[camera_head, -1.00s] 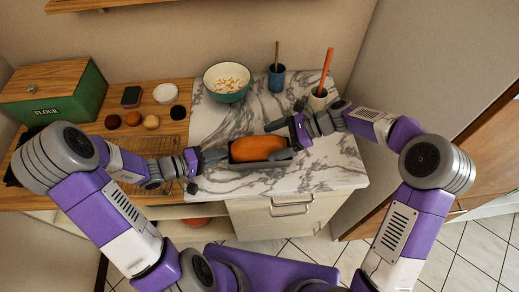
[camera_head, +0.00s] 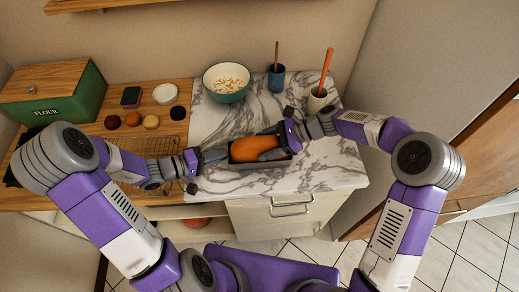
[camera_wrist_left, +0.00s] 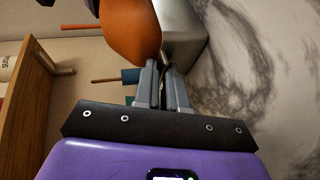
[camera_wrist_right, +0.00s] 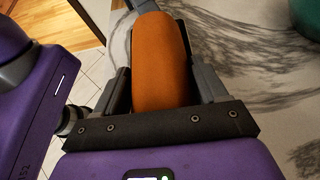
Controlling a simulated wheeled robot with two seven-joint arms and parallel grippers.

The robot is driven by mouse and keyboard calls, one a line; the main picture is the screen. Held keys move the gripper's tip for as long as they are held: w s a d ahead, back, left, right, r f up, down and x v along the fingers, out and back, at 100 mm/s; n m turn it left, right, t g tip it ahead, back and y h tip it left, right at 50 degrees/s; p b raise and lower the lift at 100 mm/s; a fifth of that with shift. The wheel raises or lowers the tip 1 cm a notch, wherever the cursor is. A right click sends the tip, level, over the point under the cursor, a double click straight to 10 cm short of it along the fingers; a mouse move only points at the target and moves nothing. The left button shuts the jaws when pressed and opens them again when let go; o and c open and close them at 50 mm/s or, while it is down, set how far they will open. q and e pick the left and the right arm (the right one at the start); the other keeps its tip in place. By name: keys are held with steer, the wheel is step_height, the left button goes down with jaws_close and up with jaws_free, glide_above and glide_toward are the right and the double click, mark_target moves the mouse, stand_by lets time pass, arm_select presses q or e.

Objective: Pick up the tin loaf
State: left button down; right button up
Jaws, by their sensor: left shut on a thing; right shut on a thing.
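The tin loaf (camera_head: 250,150) is a long orange-brown loaf lying in a grey loaf tin (camera_head: 262,163) on the marble counter. My left gripper (camera_head: 222,155) is at the tin's left end, its fingers close together on the tin's end wall. The left wrist view shows these fingers (camera_wrist_left: 162,82) beside the loaf (camera_wrist_left: 131,30) and the tin (camera_wrist_left: 184,30). My right gripper (camera_head: 268,142) is over the tin's right end, one finger on each long side of the loaf. The right wrist view shows the loaf (camera_wrist_right: 160,65) between its fingers. The loaf's right end is partly hidden.
A bowl (camera_head: 227,83) stands behind the tin. A blue cup (camera_head: 276,82) and a pale crock (camera_head: 317,100) with an orange-handled tool stand at the back right. A wire rack (camera_head: 160,147) lies left on the wooden top. The marble right of the tin is clear.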

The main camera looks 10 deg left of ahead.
arm_select(q)
steer(key=shift+s+f, duration=0.1)
steer(key=shift+f, duration=0.15)
arm_select(e)
steer(key=shift+r, duration=0.1)
step_height(320, 180, up, 10)
steer(key=shift+f, duration=0.1)
arm_select(q)
steer(key=c, duration=0.9)
jaws_free()
steer(key=shift+r, duration=0.15)
steer(key=shift+p+v, duration=0.55)
steer(key=shift+v, duration=3.4)
arm_select(e)
steer(key=shift+r, duration=0.55)
